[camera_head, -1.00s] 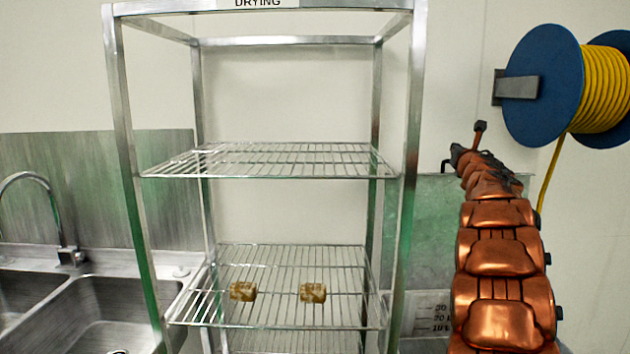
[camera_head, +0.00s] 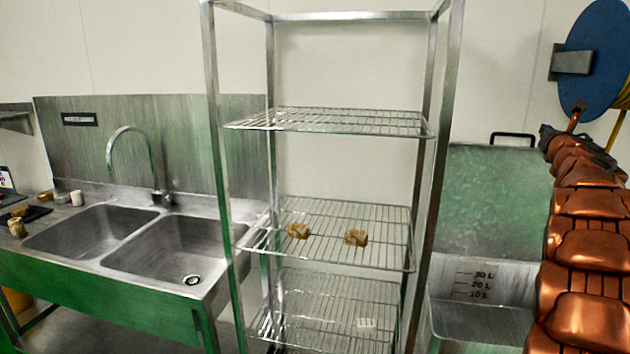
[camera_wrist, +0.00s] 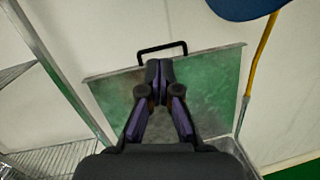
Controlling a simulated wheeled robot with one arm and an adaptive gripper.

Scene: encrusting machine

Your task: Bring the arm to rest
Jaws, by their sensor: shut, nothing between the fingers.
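My copper-coloured arm (camera_head: 590,240) stands at the right edge of the head view, with its far end near the hose reel. My gripper (camera_wrist: 153,68) shows in the wrist view with its dark fingers together and nothing between them. Behind it is a green-grey metal panel (camera_wrist: 215,90) with a black handle (camera_wrist: 162,48) at its top. The fingertips overlap the panel's upper part in the picture; I cannot tell the distance. In the head view the gripper's fingers are too small and dark to make out.
A wire drying rack (camera_head: 447,130) stands in the middle, with two brownish pieces (camera_head: 298,231) (camera_head: 356,238) on a shelf. A double sink (camera_head: 170,255) is at left. A tank with litre marks (camera_head: 480,320) and a blue hose reel (camera_head: 585,60) are at right.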

